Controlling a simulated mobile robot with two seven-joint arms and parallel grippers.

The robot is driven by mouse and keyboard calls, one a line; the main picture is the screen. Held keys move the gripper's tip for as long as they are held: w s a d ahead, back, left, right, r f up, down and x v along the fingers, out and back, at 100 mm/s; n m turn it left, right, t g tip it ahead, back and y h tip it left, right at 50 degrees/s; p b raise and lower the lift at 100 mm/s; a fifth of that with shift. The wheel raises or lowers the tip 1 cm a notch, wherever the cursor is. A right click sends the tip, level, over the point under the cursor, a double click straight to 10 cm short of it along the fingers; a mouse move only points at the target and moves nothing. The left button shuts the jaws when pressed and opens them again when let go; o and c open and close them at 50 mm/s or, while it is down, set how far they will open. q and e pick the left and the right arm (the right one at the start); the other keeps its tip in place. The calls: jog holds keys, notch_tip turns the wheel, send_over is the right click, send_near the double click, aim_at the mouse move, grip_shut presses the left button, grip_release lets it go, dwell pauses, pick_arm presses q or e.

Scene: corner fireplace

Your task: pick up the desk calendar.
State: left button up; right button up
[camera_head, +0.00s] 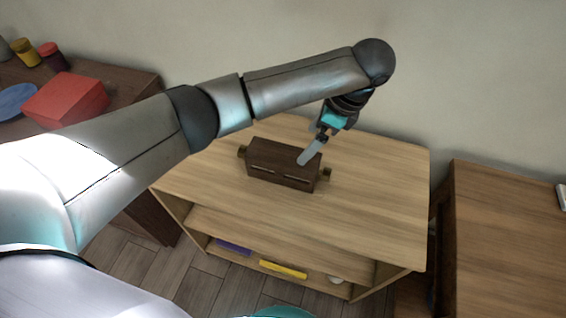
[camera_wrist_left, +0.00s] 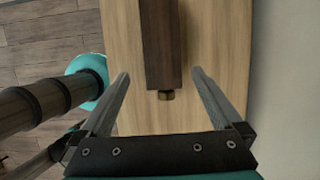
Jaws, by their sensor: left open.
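The desk calendar (camera_head: 283,164) is a dark brown wooden block with brass knobs at its ends and slots in its front. It rests on the top of a light wooden cabinet. My left gripper (camera_head: 308,152) is at the calendar's right part, pointing down, with one finger showing in front of it. In the left wrist view, the jaws (camera_wrist_left: 160,73) are open, one finger on each side of the calendar's near end (camera_wrist_left: 161,45), with visible gaps on both sides. Their height relative to the block is hard to tell. My right gripper is not in view.
The cabinet top (camera_head: 385,185) is otherwise clear. Its shelves hold a purple item (camera_head: 233,246) and a yellow item (camera_head: 283,269). A red box (camera_head: 66,100), a blue plate (camera_head: 15,100) and jars stand on dark furniture at left. Another wooden unit (camera_head: 505,235) stands at right.

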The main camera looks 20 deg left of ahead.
aim_at(287, 154)
pick_arm(q)
jog(key=shift+w+a+r, duration=0.35)
jog(key=shift+a+r, duration=0.1)
jog(key=shift+r, duration=0.05)
jog(key=shift+a+y, duration=0.15)
jog(key=shift+y, duration=0.15)
jog(key=b+x, duration=0.2)
jog(key=x, duration=0.8)
jog(key=b+x, duration=0.2)
jog(key=x, duration=0.3)
jog(key=shift+s+a+r, duration=0.1)
jog(key=shift+s+a, duration=0.1)
jog(key=c, duration=1.3)
jog(key=shift+c, duration=0.5)
jog(key=shift+r, duration=0.2)
